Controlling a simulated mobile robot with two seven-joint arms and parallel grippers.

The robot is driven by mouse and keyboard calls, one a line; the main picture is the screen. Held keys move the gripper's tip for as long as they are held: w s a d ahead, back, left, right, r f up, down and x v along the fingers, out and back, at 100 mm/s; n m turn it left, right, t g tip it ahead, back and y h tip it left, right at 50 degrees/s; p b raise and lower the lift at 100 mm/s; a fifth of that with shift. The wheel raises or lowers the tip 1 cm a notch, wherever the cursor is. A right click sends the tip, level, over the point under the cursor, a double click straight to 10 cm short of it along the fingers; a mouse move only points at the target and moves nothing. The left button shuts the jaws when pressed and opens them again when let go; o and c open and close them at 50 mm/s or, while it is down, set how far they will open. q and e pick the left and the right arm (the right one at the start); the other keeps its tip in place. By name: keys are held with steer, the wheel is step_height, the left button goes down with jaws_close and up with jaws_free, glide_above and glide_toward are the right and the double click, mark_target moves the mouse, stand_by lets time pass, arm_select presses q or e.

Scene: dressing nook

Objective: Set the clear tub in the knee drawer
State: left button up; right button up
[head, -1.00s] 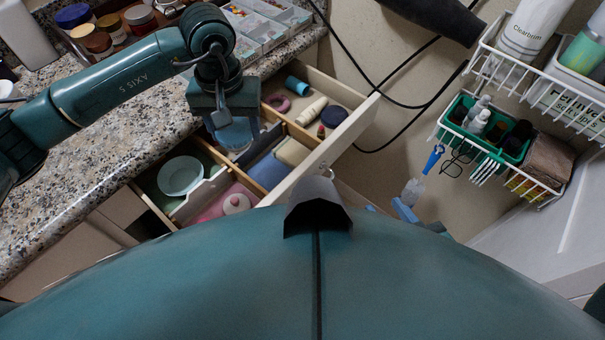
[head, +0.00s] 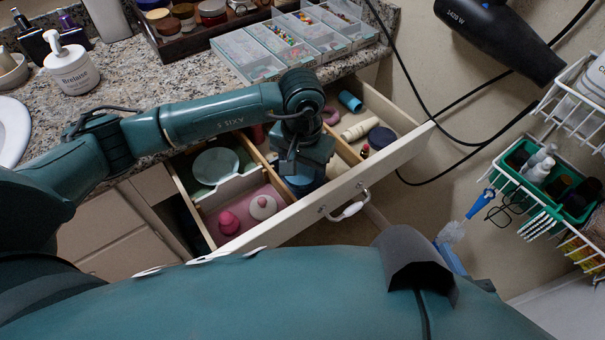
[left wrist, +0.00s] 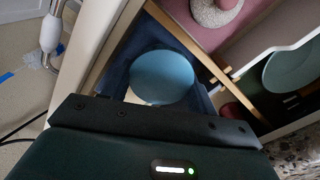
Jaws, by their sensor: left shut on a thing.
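The clear tub (left wrist: 162,77) shows in the left wrist view as a round, blue-tinted shape between my fingers. In the head view only a bluish part of it (head: 300,184) shows below my left gripper (head: 303,172). That gripper is shut on the tub and points down over the middle of the open knee drawer (head: 400,153). The tub is over or inside the blue-lined compartment (left wrist: 120,62); I cannot tell whether it touches the floor. The gripper hides most of this compartment in the head view. My right gripper is not in view.
Left compartments hold a pale dish (head: 215,165), a pink round item (head: 229,222) and a white one (head: 262,207). The right compartment holds a cream bottle (head: 361,129) and a dark blue tin (head: 382,138). An organizer (head: 270,50) stands on the counter; a wire rack (head: 545,205) hangs at right.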

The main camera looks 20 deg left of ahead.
mark_target(302, 169)
arm_select(q)
steer(key=shift+f, duration=0.95)
steer(key=shift+f, duration=0.15)
steer(key=o, duration=0.7)
steer(key=shift+r, duration=0.5)
step_height(302, 169, up, 12)
steer(key=shift+f+p, duration=0.25)
steer(key=shift+p, duration=0.4)
